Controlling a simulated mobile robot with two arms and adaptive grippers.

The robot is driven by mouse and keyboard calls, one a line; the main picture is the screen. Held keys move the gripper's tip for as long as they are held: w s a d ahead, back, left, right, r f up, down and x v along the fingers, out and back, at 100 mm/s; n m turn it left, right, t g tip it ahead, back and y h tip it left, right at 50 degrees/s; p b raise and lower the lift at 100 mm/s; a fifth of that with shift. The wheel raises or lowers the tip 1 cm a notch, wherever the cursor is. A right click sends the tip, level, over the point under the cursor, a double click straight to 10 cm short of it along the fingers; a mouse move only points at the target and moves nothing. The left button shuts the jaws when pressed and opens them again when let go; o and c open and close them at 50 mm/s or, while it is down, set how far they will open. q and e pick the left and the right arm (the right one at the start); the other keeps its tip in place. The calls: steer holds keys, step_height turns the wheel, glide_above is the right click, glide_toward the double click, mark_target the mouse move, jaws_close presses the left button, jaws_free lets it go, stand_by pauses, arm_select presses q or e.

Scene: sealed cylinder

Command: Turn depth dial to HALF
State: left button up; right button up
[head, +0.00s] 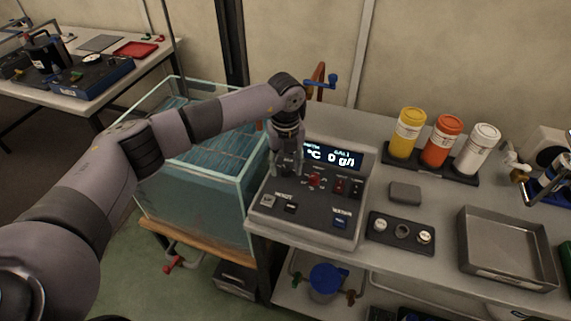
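The grey control console (312,205) stands at the left end of the bench. Its lit display (332,155) shows "°C" and "0 g/l", with its left part covered by my gripper. My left gripper (285,172) points down at the upper left of the console face, just below the display. A dark round shape at its fingertips may be the depth dial, but the fingers hide it and its setting cannot be read. I cannot tell whether the fingers touch it or how far they are closed. My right gripper is not in view.
A glass water tank (195,180) stands left of the console, under my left arm. Red switches (315,180) sit close right of the gripper. Yellow, orange and white canisters (441,141), a grey block (405,193) and a metal tray (507,248) are farther right.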

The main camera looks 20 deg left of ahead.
mark_target(285, 169)
arm_select(q)
step_height(285, 169, up, 12)
stand_by(0.7)
steer(key=shift+s+f, duration=0.1)
steer(key=shift+f, duration=0.05)
